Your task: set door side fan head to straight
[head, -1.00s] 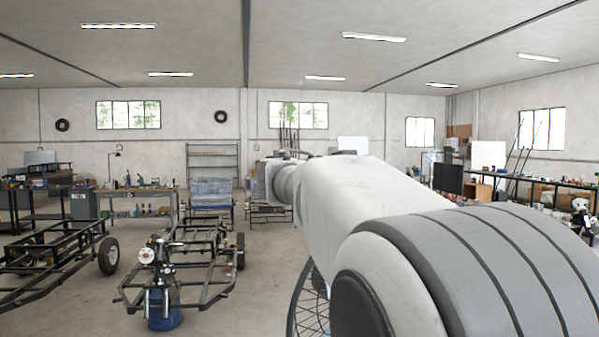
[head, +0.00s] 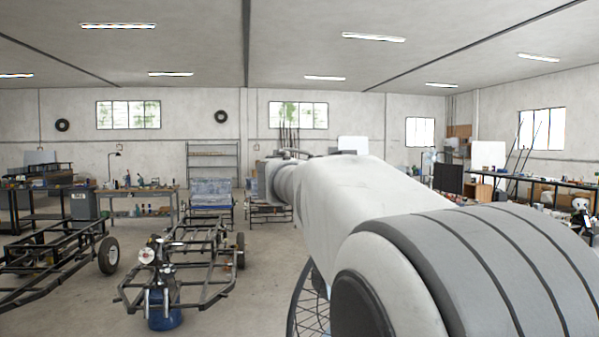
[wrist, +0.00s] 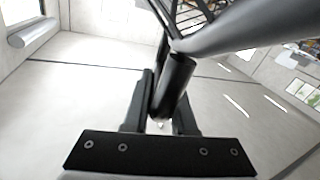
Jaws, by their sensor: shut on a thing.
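The fan's dark wire cage (head: 306,305) shows in the head view below my arm, which hides most of the fan. In the wrist view, part of the cage (wrist: 190,14) is at the top, beside a thick grey tube (wrist: 255,32). A short black cylinder (wrist: 174,82) on the fan stands tilted between the fingers of my gripper (wrist: 163,108). My gripper is shut on this cylinder. In the head view my gripper is hidden behind my arm. The direction of the fan head is hard to tell.
A frame with a blue-based machine (head: 164,290) stands on the left, and another black frame (head: 50,262) with a wheel lies further left. A workbench (head: 140,200) and a shelf (head: 212,150) are at the back. Open floor lies between the frames and the fan.

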